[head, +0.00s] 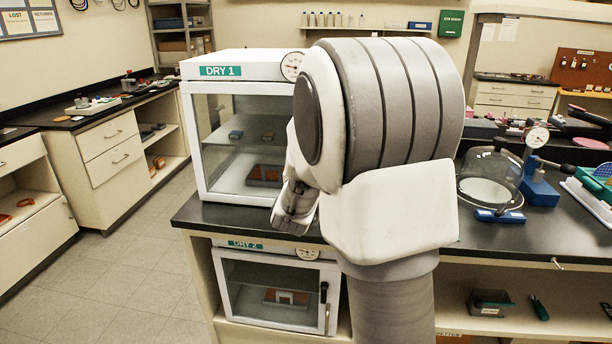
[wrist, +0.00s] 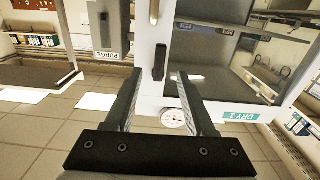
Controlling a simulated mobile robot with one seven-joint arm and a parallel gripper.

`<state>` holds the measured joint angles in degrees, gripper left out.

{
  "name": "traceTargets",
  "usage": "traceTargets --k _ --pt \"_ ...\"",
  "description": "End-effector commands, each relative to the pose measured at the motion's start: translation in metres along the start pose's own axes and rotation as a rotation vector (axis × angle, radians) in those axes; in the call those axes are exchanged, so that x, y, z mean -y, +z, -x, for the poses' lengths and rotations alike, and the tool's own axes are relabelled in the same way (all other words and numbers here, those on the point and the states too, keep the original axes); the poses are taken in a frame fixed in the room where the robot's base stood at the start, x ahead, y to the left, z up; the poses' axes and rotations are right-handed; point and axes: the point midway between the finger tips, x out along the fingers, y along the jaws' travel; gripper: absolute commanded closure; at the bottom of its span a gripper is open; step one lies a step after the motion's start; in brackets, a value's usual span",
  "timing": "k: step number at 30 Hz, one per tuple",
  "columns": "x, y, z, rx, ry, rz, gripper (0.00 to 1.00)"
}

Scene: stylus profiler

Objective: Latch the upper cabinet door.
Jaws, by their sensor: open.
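The upper cabinet, labelled DRY 1 (head: 220,71), is a white box with a glass front on the bench. Its door (head: 240,150) looks shut at the left, but my arm hides its right edge in the head view. In the wrist view the cabinet appears upside down, with its DRY 1 label (wrist: 240,116), round gauge (wrist: 174,117) and a dark upright latch handle (wrist: 160,60) on the white door frame. My gripper (wrist: 159,73) is open and empty, its fingertips on either side of the latch handle in the picture. I cannot tell whether they touch it.
A lower cabinet, DRY 2 (head: 270,318), stands under the bench top. A grey part marked PURGE (wrist: 112,50) is beside the upper cabinet in the wrist view. A glass bell jar (head: 490,175) and a blue gauge stand (head: 540,190) are on the bench to the right. The floor at left is clear.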

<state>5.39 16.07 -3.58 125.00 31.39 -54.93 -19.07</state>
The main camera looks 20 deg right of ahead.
Motion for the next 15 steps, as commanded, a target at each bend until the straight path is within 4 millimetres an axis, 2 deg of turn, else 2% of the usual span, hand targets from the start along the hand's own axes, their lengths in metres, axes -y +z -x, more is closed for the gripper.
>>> traceTargets --k 1,6,10,15 --pt "0.001 0.000 0.013 0.000 -0.003 -0.001 0.45" --pt "0.001 0.000 0.050 0.000 -0.003 0.001 0.45" --pt "0.001 0.000 0.070 -0.001 -0.003 0.000 0.45" --pt "0.000 0.000 0.085 0.001 -0.001 0.001 0.45"
